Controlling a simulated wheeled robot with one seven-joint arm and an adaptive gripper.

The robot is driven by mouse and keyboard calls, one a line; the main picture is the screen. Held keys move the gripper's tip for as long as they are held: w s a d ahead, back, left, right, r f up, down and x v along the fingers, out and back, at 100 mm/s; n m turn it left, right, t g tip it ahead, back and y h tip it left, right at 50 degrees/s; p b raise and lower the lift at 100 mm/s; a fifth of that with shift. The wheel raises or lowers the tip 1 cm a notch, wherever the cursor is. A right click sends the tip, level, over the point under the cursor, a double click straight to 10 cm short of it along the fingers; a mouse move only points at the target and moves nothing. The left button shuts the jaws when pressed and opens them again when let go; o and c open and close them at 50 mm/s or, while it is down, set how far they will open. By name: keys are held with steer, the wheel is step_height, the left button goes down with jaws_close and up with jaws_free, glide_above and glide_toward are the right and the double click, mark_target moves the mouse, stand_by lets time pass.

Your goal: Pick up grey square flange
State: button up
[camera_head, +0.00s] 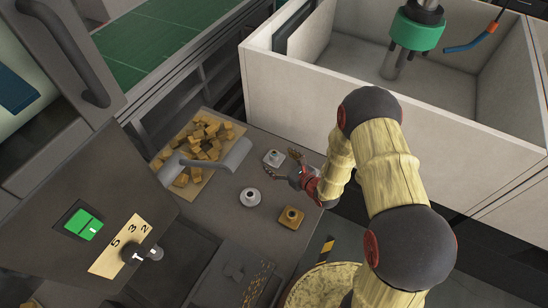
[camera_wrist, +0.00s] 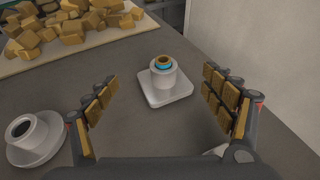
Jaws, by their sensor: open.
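The grey square flange (camera_head: 273,158) stands upright on the grey worktop, with a square base and a short round neck. In the wrist view the flange (camera_wrist: 165,88) is centred between the fingers, and its neck shows a blue ring and a brownish bore. My gripper (camera_head: 285,165) is open just to the right of the flange in the head view. In the wrist view my gripper (camera_wrist: 160,98) has its padded fingers wide apart, one to each side of the flange, with visible gaps and nothing held.
A grey round flange (camera_head: 250,198) and a yellow square flange (camera_head: 291,217) stand nearby. A tray (camera_head: 158,162) of yellow blocks lies behind to the left. A white-walled tank (camera_head: 290,95) rises beyond. A control panel (camera_head: 115,215) stands at left.

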mark_target(276, 158)
steer(key=x, duration=0.5)
steer(key=shift+d+r+b, duration=0.1)
steer(key=shift+b, duration=0.2)
steer(key=shift+r, duration=0.1)
steer(key=shift+c, duration=0.6)
